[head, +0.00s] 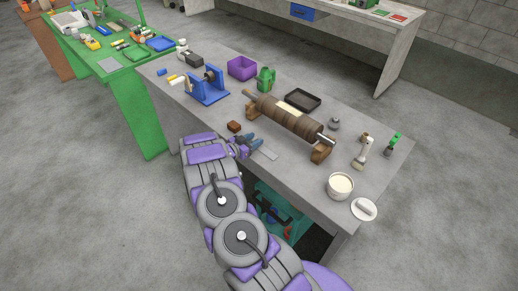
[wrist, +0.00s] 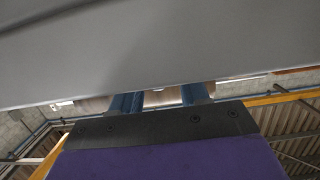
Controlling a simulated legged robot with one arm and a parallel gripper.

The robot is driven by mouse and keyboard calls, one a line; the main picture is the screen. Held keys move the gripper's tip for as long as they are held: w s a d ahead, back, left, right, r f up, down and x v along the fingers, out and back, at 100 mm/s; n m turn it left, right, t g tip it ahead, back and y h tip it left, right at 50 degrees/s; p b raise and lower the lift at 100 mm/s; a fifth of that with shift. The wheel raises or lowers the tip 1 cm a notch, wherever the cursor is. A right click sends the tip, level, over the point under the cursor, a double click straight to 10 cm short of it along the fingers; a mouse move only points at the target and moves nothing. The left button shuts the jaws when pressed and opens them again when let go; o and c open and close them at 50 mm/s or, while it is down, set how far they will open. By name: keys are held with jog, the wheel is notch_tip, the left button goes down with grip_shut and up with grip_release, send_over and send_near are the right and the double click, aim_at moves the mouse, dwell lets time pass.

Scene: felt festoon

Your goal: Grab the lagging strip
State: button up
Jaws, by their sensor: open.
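My gripper (head: 254,143) has blue fingers, open and low over the near edge of the bench. I cannot tell whether they touch the strip. In the wrist view my two blue fingers (wrist: 160,101) stand apart with a gap between them. A broad grey surface (wrist: 150,50) fills the upper part of that view and hides the fingertips; I cannot tell what it is.
A brown-wrapped pipe (head: 300,119) with a cream patch rests on wooden blocks beyond the strip. A small brown block (head: 234,127) is beside my gripper. A blue stand (head: 207,88), purple bin (head: 242,68), dark tray (head: 302,100) and cream-filled bowl (head: 341,186) also stand on the bench.

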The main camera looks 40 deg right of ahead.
jog(key=shift+d+f, duration=0.15)
jog(key=shift+d, duration=0.35)
jog(key=shift+c, duration=0.4)
jog(key=shift+a, duration=0.35)
grip_shut()
jog(key=shift+d, duration=0.25)
